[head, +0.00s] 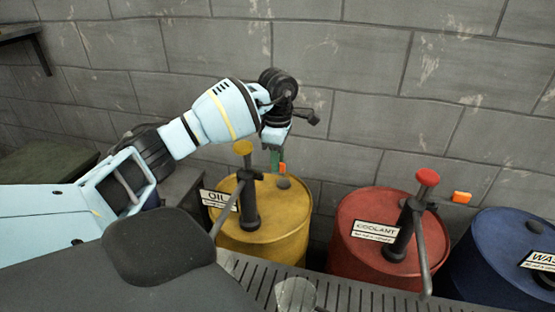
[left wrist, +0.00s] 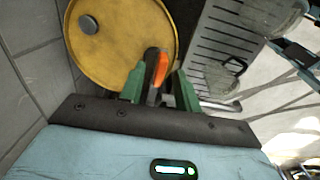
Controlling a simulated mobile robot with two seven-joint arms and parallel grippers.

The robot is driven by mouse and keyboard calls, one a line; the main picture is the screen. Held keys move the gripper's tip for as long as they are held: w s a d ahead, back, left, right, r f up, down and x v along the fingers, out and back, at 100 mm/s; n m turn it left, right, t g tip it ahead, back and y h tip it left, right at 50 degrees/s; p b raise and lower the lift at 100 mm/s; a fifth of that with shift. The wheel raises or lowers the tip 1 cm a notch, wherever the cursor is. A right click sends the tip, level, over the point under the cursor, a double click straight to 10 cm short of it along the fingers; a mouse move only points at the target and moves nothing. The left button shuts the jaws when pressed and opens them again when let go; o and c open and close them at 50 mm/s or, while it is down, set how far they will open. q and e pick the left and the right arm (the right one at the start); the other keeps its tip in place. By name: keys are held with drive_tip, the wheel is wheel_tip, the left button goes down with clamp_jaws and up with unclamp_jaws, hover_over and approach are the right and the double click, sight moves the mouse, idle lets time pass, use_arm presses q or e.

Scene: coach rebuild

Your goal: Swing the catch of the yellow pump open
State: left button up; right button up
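The yellow pump (head: 249,200) stands upright on the yellow oil drum (head: 290,222), a dark post with a yellow knob. The orange catch also shows in the left wrist view (left wrist: 161,68), beside the dark pump head. My left gripper (head: 275,160) reaches in above the drum from the left, its green fingertips at the catch. In the left wrist view its fingers (left wrist: 160,72) stand apart on either side of the catch, with a gap at the right finger. My right gripper is not in view.
A slatted grate (head: 345,292) with a clear jar (head: 295,294) lies in front. A block wall is close behind.

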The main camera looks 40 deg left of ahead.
use_arm(q)
drive_tip(key=shift+f, duration=0.4)
drive_tip(key=shift+c, duration=0.3)
clamp_jaws()
drive_tip(key=shift+a, duration=0.1)
